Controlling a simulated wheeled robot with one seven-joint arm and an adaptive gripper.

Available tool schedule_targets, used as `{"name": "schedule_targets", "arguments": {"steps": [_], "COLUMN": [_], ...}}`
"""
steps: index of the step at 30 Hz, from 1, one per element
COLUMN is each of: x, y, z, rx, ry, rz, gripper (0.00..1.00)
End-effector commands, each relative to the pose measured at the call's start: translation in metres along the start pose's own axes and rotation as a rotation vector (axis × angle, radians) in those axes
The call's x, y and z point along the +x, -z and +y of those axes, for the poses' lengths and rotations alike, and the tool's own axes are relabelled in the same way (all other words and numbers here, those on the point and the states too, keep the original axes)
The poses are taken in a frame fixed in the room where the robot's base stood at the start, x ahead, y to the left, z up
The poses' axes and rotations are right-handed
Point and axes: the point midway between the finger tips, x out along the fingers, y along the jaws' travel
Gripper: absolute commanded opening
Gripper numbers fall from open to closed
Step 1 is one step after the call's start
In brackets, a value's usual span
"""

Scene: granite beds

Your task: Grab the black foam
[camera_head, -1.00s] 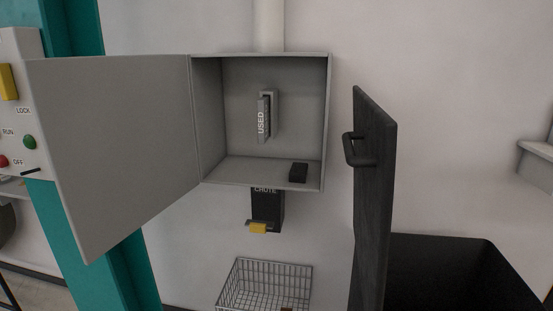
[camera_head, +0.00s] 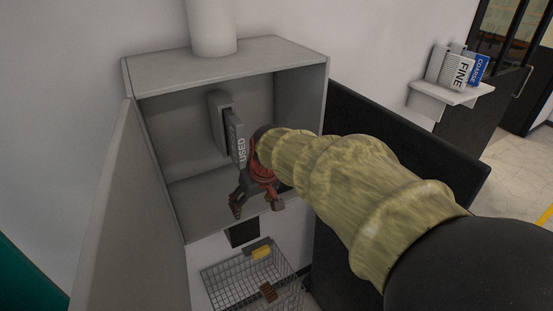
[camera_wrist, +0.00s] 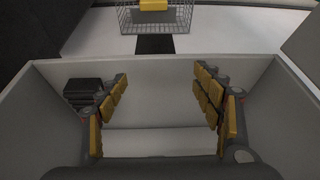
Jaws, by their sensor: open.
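The black foam (camera_wrist: 84,88) is a small dark block on the floor of the open grey wall cabinet (camera_head: 230,52). In the wrist view it lies at the left, against the left wall and partly covered by the left finger. In the head view my gripper and arm hide most or all of it. My gripper (camera_wrist: 162,84) is open and empty inside the cabinet, its yellow-padded fingers spread wide. The foam is outside the gap, beyond the left finger. In the head view my gripper (camera_head: 257,203) points down near the cabinet's front edge.
A grey "USED" lever (camera_head: 238,142) sticks out from the cabinet's back wall, close beside my gripper. The open cabinet door (camera_head: 135,220) stands at the left. A wire basket (camera_head: 235,285) and a yellow-tabbed chute (camera_head: 261,253) are below. A dark panel (camera_head: 400,125) stands at the right.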

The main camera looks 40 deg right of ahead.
Motion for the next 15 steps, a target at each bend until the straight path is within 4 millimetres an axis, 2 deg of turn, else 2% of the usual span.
{"name": "schedule_targets", "arguments": {"steps": [1,6,9,12,15], "x": [-0.013,-0.019,-0.02,-0.018,-0.017], "y": [0.015,0.042,0.052,0.07,0.081], "z": [0.016,0.062,0.084,0.106,0.121], "rx": [0.021,0.067,0.089,0.07,0.057], "ry": [-0.005,-0.015,-0.019,-0.027,-0.033], "rz": [-0.012,-0.028,-0.033,-0.013,-0.001], "gripper": [0.67,0.67,0.67,0.67,0.67]}}
